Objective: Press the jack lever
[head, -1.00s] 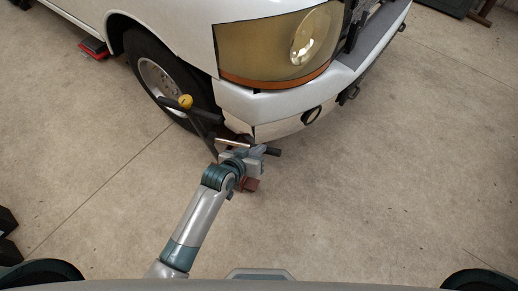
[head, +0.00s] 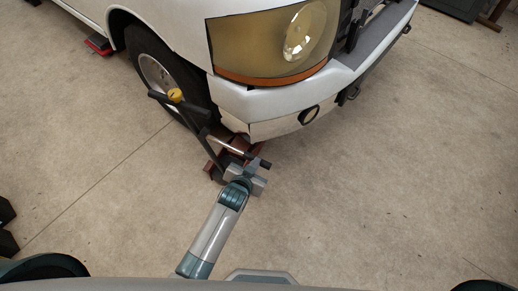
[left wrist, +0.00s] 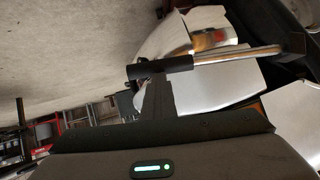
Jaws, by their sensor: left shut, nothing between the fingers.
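The red floor jack (head: 213,168) is on the floor under the van's front corner, partly hidden by my left gripper and its own handle. Its lever is a thin silver rod (head: 226,147) ending in a black grip (head: 264,163). In the left wrist view the silver rod (left wrist: 235,55) runs in from the right to the black grip (left wrist: 160,68). My left gripper (head: 249,172) is shut and empty beside the grip; its dark fingers (left wrist: 156,97) overlap the grip in the left wrist view. I cannot tell whether they touch. My right gripper is out of view.
The white van (head: 262,100) fills the top of the head view. Open concrete floor (head: 390,180) lies to the right. Dark objects (head: 6,225) stand at the left edge.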

